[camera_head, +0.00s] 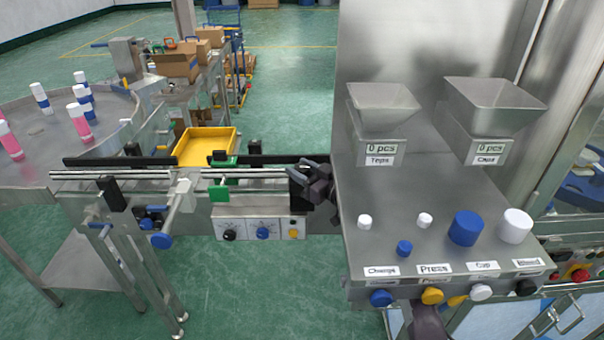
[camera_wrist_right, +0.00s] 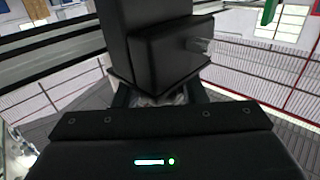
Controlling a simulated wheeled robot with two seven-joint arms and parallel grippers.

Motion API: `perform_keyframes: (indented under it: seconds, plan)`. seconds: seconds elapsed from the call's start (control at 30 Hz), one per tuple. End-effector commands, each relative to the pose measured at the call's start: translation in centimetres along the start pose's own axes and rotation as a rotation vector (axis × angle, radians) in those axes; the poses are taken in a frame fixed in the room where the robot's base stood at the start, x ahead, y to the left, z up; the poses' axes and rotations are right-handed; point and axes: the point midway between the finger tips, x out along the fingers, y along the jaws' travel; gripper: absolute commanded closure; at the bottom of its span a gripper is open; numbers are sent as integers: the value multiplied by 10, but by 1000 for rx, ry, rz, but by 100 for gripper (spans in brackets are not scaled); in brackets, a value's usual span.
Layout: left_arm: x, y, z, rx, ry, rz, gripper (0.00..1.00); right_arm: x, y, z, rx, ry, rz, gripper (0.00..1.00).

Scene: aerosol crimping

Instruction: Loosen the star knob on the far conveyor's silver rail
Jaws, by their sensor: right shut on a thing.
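The silver rail (camera_head: 160,174) runs across the conveyor from the left to my right gripper (camera_head: 312,183). A black clamp block (camera_head: 297,177) sits at the rail's right end, right against this gripper. In the right wrist view a large black block (camera_wrist_right: 165,50) stands in front of the gripper (camera_wrist_right: 155,97). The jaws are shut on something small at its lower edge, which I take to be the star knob. The knob's shape is hidden by the block and the gripper. My left gripper is not in view.
The dispensing console (camera_head: 440,230) with blue and white caps stands close right of the gripper. A green clamp (camera_head: 222,185), a control box (camera_head: 258,229) and blue knobs (camera_head: 161,240) are to the left. A yellow tray (camera_head: 205,147) lies behind the rail.

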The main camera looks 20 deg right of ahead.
Motion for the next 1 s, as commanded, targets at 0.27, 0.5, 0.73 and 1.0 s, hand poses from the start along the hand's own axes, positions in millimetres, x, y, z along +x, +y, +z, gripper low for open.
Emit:
perform_keyframes:
  seconds: [0.27,0.5,0.73,1.0]
  plan:
    - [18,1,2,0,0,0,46,0,2,1,-2,1,-138,85]
    - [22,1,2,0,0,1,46,0,0,0,-1,2,-187,85]
    - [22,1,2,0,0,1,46,0,0,-1,0,3,-191,85]
    - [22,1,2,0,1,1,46,0,0,-1,-1,3,-190,47]
